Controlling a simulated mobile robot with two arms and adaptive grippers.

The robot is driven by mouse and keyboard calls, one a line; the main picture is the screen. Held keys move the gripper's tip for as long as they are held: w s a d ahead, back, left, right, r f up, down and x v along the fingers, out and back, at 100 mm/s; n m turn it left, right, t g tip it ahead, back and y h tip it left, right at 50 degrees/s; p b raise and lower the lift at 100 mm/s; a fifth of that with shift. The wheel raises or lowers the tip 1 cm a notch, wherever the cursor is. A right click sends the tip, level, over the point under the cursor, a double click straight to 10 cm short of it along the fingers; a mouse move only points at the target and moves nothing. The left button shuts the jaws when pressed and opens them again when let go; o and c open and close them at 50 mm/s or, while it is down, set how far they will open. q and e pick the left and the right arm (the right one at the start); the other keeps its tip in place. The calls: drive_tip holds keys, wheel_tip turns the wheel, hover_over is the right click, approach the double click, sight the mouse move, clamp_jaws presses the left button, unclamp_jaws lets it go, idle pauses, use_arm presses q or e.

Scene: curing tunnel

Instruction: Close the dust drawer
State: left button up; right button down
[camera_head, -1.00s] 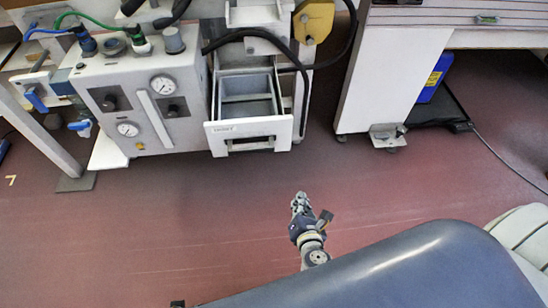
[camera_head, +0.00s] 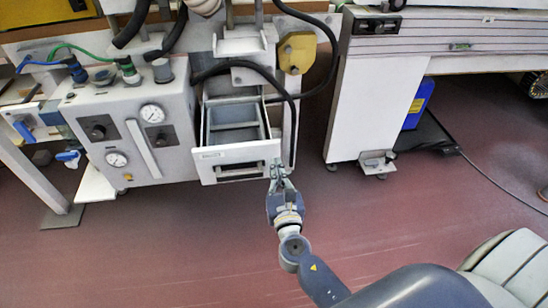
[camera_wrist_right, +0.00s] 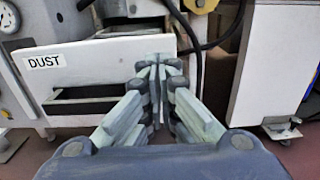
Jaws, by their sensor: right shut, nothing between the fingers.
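The dust drawer (camera_head: 238,158) stands pulled out of the machine's lower part, its grey bin showing behind a white front. In the right wrist view the drawer front (camera_wrist_right: 100,58) bears a "DUST" label, with a dark slot under it. My right gripper (camera_head: 277,168) is shut and empty, its fingertips at the right end of the drawer front. In the right wrist view the fingertips (camera_wrist_right: 155,62) overlap the front's right part; I cannot tell whether they touch it. My left gripper is not in view.
A white gauge panel (camera_head: 130,130) with hoses is left of the drawer. A black cable (camera_head: 292,95) hangs just right of the drawer. A white machine leg (camera_head: 365,90) stands further right, with a blue container (camera_head: 418,105) behind it. The red floor in front is clear.

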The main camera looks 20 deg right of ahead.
sight(273, 151)
drive_tip(key=shift+x, duration=2.2)
